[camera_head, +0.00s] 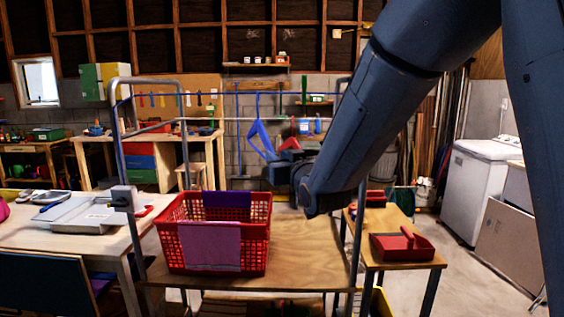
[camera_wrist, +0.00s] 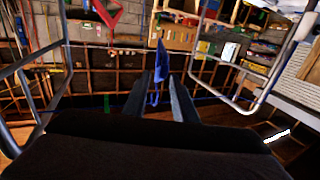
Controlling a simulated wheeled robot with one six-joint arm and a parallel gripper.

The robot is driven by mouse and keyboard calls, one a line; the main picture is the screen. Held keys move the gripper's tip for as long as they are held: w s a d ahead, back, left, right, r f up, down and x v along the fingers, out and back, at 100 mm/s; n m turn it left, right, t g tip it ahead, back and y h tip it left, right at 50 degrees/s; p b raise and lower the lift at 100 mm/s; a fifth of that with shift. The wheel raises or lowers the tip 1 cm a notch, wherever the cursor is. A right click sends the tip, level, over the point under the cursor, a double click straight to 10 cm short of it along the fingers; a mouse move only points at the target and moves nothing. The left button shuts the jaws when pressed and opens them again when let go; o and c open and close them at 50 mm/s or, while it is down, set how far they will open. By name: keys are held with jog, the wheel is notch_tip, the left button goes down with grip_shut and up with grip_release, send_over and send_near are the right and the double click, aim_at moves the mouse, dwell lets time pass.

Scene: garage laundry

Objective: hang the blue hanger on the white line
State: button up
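The blue hanger (camera_head: 262,138) stands tilted just above my gripper (camera_head: 277,170) in the head view, its thin hook pointing up. In the wrist view the blue hanger (camera_wrist: 160,65) lies between and beyond the fingertips of my gripper (camera_wrist: 161,80). The fingers stand a little apart; I cannot tell whether they touch the hanger. The white line (camera_head: 226,119) runs level across the rack behind, close to the hook. I cannot tell whether the hook is over it. A red hanger (camera_head: 288,146) is to the right; it shows in the wrist view (camera_wrist: 105,12) too.
A red basket (camera_head: 253,242) with cloths sits on a wooden cart top with upright metal frames (camera_head: 182,122). A red caddy (camera_head: 400,247) is on the right side table. A white washer (camera_head: 478,190) stands farther right. The cart top right of the basket is clear.

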aim_at(272, 148)
jog(key=shift+b+x, duration=0.8)
jog(key=shift+x, duration=2.05)
jog(key=shift+c, duration=0.4)
grip_shut()
jog(key=shift+r, duration=0.1)
jog(key=shift+r, duration=0.1)
jog(key=shift+r+p, duration=1.1)
jog(key=shift+r, duration=1.1)
jog(key=shift+s+p, duration=0.15)
jog(key=shift+p, duration=0.15)
